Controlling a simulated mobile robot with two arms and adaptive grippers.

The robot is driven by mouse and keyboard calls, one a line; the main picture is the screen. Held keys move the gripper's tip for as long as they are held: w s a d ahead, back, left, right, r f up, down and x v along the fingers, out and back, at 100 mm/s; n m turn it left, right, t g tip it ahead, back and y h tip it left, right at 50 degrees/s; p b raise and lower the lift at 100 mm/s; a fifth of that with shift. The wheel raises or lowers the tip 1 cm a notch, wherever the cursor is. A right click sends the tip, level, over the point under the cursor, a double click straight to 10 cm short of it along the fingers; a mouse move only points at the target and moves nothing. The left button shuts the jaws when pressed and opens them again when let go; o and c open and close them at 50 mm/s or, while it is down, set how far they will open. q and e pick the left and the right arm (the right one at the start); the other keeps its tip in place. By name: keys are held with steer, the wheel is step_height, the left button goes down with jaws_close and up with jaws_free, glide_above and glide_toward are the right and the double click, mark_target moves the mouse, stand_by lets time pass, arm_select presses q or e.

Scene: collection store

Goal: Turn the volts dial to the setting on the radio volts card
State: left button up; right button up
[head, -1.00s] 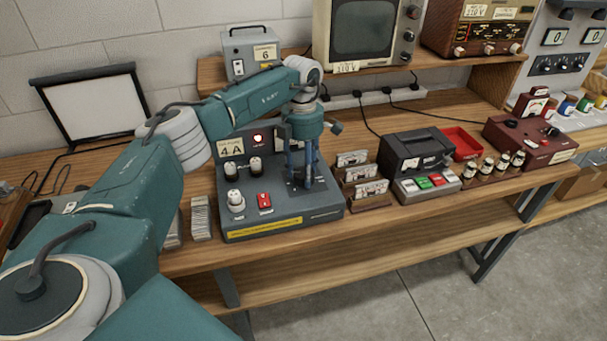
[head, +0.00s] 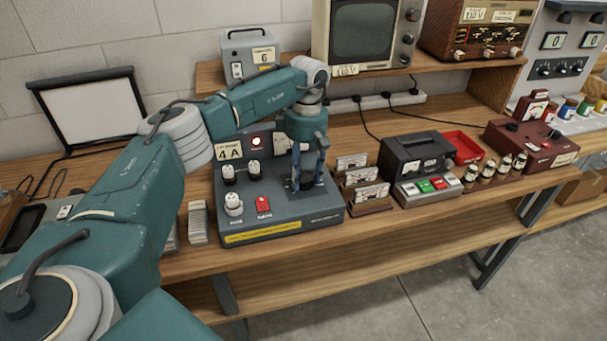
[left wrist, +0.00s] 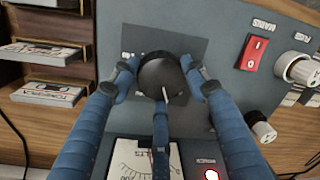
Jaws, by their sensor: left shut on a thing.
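The grey test panel (head: 285,211) stands on the bench. Its volts dial is a round black knob (left wrist: 160,78) with a white pointer line, seen in the left wrist view. My left gripper (head: 307,182) reaches down from above and is shut on this knob, with blue fingers (left wrist: 160,84) on both sides. The pointer points toward the bottom of the wrist view; the scale marks around the knob are mostly hidden. The wooden radio (head: 455,35) on the upper shelf bears a card (head: 475,14) that seems to read 110 V. My right gripper is out of view.
A television (head: 364,35) sits on the shelf above.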

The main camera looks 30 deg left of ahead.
mark_target(306, 174)
arm_select(q)
steer(key=shift+r+m, duration=0.1)
steer(key=shift+m, duration=0.4)
steer(key=o, duration=1.2)
steer(key=shift+c, duration=0.2)
step_height(306, 174, up, 12)
steer(key=shift+w, duration=0.45)
steer(key=shift+d, duration=0.1)
